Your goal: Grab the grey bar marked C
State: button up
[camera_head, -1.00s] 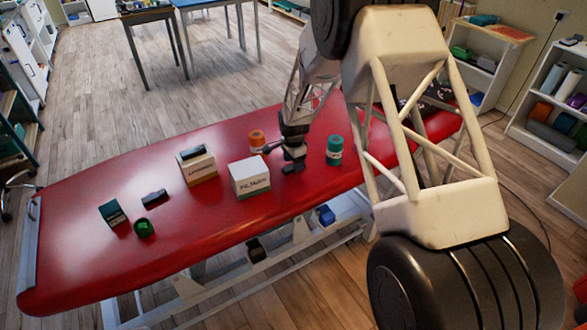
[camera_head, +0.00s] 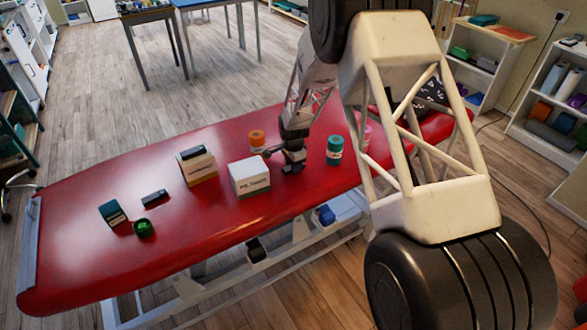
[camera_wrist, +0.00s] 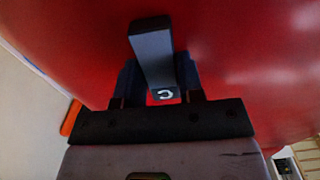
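The grey bar (camera_wrist: 152,58) shows in the wrist view as a long block with dark ends. A white letter C is on its end nearest my gripper's palm. My gripper (camera_wrist: 158,76) has one dark finger on each side of the bar, close to its sides. I cannot tell whether the fingers touch it. In the head view my gripper (camera_head: 292,158) is low over the red treatment table (camera_head: 110,262), between a white box and a teal jar. The bar is mostly hidden by my gripper there.
The white box (camera_head: 249,180) stands left of my gripper, the teal jar (camera_head: 334,150) right, an orange jar (camera_head: 257,141) behind. Further left are a tan box (camera_head: 198,170), a dark block (camera_head: 154,197), a green box (camera_head: 112,212) and a green cup (camera_head: 144,228). The table's front left is clear.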

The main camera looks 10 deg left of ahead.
jog(key=c, duration=0.4)
jog(key=shift+r, duration=0.1)
jog(key=shift+r, duration=0.75)
notch_tip(320, 180, up, 2)
jog(key=s+d, duration=0.2)
jog(key=s, duration=0.2)
jog(key=s+d+r, duration=0.1)
jog(key=s+d, duration=0.1)
jog(key=s, duration=0.3)
jog(key=s+d, duration=0.3)
jog(key=s, duration=0.2)
jog(key=shift+s+r, duration=0.15)
jog(key=shift+r, duration=0.05)
